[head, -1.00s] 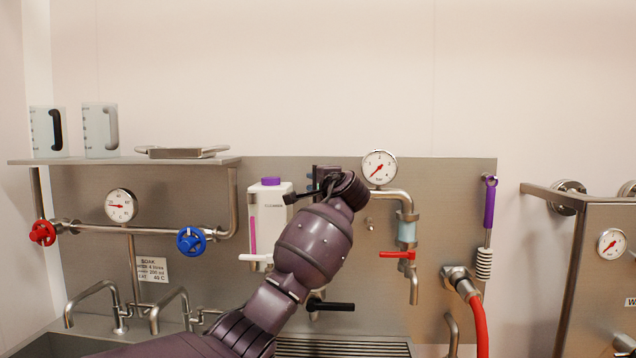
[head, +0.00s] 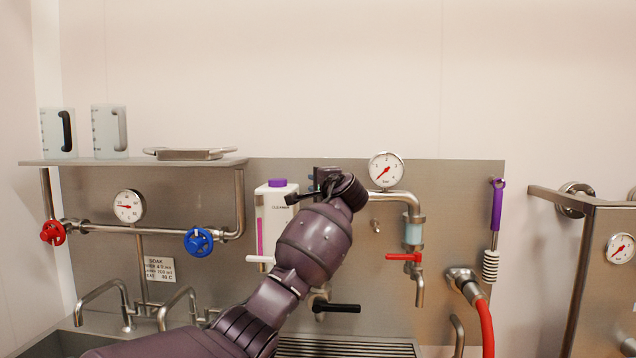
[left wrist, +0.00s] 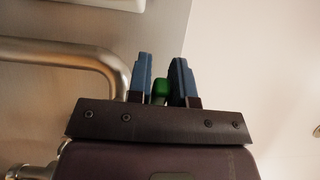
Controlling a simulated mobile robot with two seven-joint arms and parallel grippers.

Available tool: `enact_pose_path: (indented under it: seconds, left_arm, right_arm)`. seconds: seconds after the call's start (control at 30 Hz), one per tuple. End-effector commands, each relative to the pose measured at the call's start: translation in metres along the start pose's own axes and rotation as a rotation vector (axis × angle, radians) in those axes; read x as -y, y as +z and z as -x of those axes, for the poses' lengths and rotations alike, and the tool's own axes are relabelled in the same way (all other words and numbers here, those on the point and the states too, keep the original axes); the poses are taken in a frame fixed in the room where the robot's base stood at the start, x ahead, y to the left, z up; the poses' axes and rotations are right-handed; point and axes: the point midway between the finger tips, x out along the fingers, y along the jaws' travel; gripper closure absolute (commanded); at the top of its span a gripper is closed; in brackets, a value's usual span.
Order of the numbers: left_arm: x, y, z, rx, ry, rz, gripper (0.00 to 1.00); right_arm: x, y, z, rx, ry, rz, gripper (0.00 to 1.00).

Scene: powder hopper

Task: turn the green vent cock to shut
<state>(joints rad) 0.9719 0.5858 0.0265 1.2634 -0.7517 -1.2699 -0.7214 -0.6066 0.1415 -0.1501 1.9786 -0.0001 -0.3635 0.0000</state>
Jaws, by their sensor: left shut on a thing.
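The green vent cock (left wrist: 161,86) shows in the left wrist view as a small green piece between the two blue-grey fingers of my left gripper (left wrist: 160,80). The gripper is shut on it. In the head view my left arm reaches up to the pipework left of the upper gauge. There my left gripper (head: 320,182) is mostly hidden behind its own wrist, and the cock is hidden too. The cock's turn angle cannot be told. My right gripper is not in view.
A pressure gauge (head: 386,169) and a steel pipe (head: 398,197) are just right of my wrist. A red lever (head: 404,257) and black lever (head: 337,307) sit lower. A white cleaner dispenser (head: 273,222) is close on the left. Wall above is clear.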

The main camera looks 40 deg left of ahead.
Motion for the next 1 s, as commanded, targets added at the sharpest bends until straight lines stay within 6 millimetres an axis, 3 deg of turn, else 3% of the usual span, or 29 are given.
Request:
enact_pose_path:
  seconds: [1.0]
  left_arm:
    - [0.004,-0.005,-0.019,-0.002,-0.006,0.005,0.97]
  right_arm:
    - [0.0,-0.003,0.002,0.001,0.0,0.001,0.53]
